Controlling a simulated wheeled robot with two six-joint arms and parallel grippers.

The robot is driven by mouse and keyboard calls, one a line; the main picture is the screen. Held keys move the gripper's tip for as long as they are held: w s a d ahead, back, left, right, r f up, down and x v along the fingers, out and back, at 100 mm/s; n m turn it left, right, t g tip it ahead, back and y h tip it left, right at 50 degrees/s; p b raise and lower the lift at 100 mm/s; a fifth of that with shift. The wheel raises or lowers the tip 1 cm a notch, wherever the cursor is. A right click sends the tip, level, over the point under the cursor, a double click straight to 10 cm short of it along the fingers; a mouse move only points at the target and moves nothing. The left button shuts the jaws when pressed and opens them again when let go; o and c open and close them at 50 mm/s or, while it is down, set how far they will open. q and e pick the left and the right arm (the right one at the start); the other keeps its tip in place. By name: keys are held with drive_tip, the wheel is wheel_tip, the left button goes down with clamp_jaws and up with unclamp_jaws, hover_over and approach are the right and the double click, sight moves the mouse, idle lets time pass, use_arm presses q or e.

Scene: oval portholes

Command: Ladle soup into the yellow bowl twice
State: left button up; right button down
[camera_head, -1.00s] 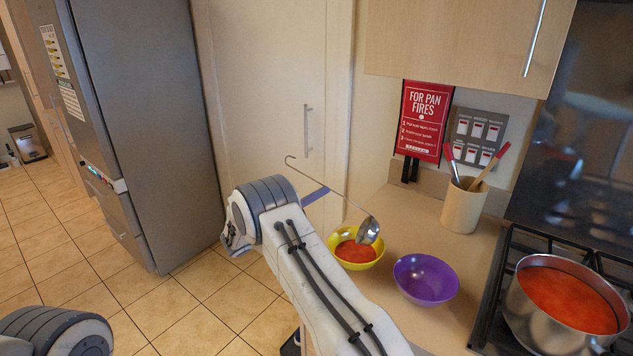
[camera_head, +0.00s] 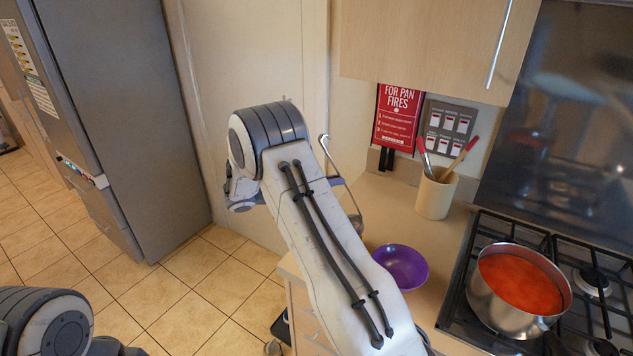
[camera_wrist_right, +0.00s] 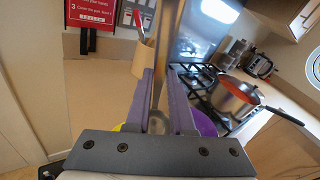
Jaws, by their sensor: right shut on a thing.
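My right gripper (camera_wrist_right: 163,80) is shut on the handle of a metal ladle (camera_wrist_right: 167,55). In the head view the hook and part of the ladle (camera_head: 324,145) show beyond my right arm, which hides most of the gripper. A sliver of the yellow bowl (camera_wrist_right: 118,127) shows beside the fingers in the wrist view. My arm hides that bowl in the head view, so its contents are not visible now. The steel pot of red soup (camera_head: 520,283) stands on the stove at right. My left gripper is out of view.
A purple bowl (camera_head: 401,266) stands on the counter close to my right arm; it looks empty. A utensil crock (camera_head: 434,195) stands at the back by the wall. The stove grates (camera_head: 462,300) lie right of the counter.

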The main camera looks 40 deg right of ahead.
drive_tip(key=s+d+r+m+t+y+p, duration=0.2)
drive_tip(key=s+d+y+p, duration=0.1)
drive_tip(key=d, duration=0.2)
wheel_tip(320, 180, up, 10)
drive_tip(key=a+y+p, duration=0.1)
drive_tip(key=a+p, duration=0.1)
drive_tip(key=p, duration=0.6)
drive_tip(key=shift+s+m+y, duration=0.3)
drive_tip(key=shift+s+y, duration=0.1)
drive_tip(key=shift+s, duration=0.05)
drive_tip(key=shift+f, duration=0.1)
